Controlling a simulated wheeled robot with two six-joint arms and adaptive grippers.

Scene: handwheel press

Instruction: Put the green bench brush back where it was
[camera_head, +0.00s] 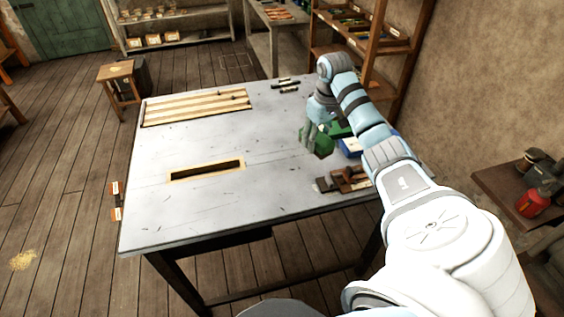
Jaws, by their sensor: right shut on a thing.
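My right gripper (308,138) reaches in from the right over the right part of the grey workbench (200,216). It is shut on the green bench brush (322,147), which shows as a dark green shape at the fingertips. The gripper and arm hide part of the brush. I cannot tell whether the brush touches the bench top. My left gripper is not in view.
Green and blue items (348,146) lie right behind the brush, partly covered by my arm. Brown wooden tools (345,180) lie at the front right. A slatted board (196,106) lies at the back left, near a framed slot (205,170).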

